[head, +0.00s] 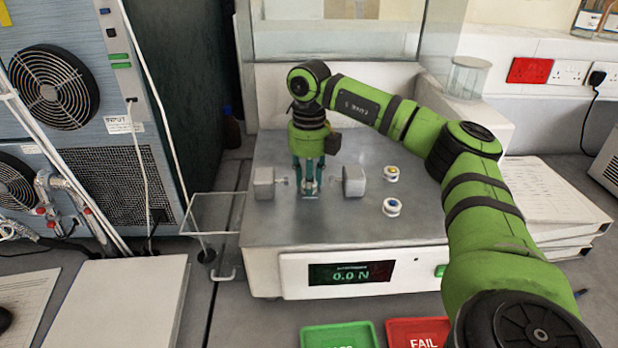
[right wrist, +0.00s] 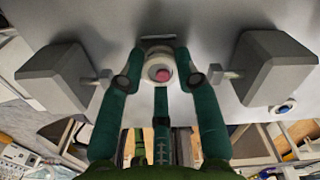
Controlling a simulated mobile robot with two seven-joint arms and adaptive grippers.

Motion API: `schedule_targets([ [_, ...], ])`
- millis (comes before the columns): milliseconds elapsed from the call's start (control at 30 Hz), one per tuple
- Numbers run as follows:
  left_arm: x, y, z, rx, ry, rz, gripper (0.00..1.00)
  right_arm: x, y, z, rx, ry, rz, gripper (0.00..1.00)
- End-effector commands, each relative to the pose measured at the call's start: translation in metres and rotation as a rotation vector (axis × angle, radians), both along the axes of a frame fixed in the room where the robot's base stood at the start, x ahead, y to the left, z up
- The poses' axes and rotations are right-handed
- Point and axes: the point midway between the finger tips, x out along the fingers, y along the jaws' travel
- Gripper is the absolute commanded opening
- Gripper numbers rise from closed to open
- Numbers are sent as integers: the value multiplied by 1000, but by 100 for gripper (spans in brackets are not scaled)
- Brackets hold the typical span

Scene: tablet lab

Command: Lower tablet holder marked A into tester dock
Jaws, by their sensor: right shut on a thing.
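My right gripper (head: 309,190) reaches down between the two grey jaw blocks of the tester, the left block (head: 264,184) and the right block (head: 353,181). In the right wrist view its green fingers (right wrist: 160,79) are shut on a small round white holder (right wrist: 149,72) with a reddish-pink centre. The two blocks also show there, left (right wrist: 66,78) and right (right wrist: 275,70), their short plungers facing the fingers. In the head view the fingers mostly hide the held holder. I cannot read its letter or tell whether it touches the dock. My left gripper is not in view.
Two other white holders, one yellow-topped (head: 391,173) and one blue-topped (head: 392,207), stand on the tester plate (head: 290,230) to the right. The display (head: 350,274) reads 0.0 N. A green tray (head: 340,335) and a red FAIL tray (head: 418,333) lie in front.

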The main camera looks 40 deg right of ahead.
Motion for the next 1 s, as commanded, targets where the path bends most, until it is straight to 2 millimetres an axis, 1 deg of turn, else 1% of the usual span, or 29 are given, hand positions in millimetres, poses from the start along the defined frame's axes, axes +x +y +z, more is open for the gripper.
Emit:
schedule_targets([
  [467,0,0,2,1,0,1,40,0,0,-2,0,0,0,11],
  [500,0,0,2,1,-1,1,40,0,0,-2,0,0,0,45],
  [533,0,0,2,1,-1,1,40,0,0,-2,0,0,0,57],
  [567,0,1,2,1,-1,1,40,0,0,-2,0,0,0,61],
  [800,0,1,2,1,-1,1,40,0,0,-2,0,0,0,61],
  [867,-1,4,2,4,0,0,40,0,0,-1,0,0,0,61],
  [1000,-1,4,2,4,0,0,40,1,0,7,0,-3,0,61],
])
